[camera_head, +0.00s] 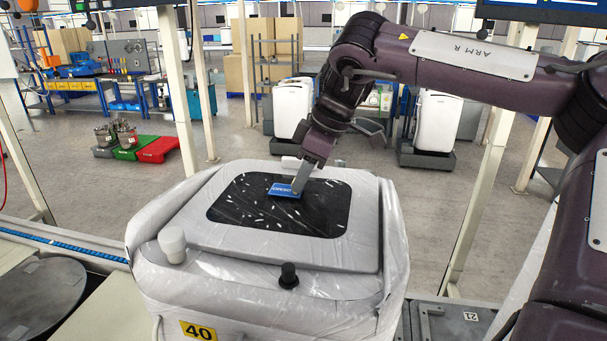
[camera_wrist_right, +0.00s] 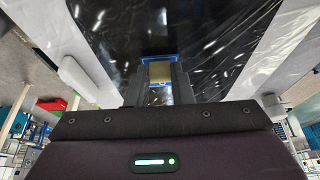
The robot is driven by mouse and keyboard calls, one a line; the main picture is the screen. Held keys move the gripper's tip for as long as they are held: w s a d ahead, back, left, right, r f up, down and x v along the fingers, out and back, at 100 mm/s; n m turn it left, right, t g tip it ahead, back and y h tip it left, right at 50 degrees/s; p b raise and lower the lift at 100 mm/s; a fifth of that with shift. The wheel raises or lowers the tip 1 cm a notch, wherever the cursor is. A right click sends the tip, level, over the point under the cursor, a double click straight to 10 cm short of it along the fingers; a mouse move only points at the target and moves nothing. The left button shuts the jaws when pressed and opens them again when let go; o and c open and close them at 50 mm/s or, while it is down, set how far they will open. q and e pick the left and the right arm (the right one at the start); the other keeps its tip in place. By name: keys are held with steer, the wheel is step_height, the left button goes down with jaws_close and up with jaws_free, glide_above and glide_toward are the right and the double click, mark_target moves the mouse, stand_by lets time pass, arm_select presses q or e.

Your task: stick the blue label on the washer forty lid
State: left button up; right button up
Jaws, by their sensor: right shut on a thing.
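The washer forty (camera_head: 240,300) stands in front of me under pale plastic wrap, with a yellow "40" tag (camera_head: 198,331) on its front. Its lid (camera_head: 190,238) is closed and has a dark, glossy panel (camera_head: 320,212) with white streaks. My right gripper (camera_head: 297,190) is shut on the blue label (camera_head: 281,190), low over the dark panel's far middle part. In the right wrist view the label (camera_wrist_right: 157,57) shows as a blue edge at the fingertips. I cannot tell whether the label touches the panel. My left gripper is not in view.
A white knob (camera_head: 172,243) and a black knob (camera_head: 288,276) stick up at the washer's near side. A dark round plate (camera_head: 38,292) lies at the left. White machines (camera_head: 293,106) and a workbench (camera_head: 90,78) stand farther back.

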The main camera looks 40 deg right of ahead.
steer(key=shift+s+f, duration=0.1)
steer(key=shift+f, duration=0.4)
stand_by(1.7)
steer(key=o, duration=1.3)
steer(key=shift+r, duration=0.1)
steer(key=shift+r, duration=3.5)
steer(key=shift+f, duration=0.1)
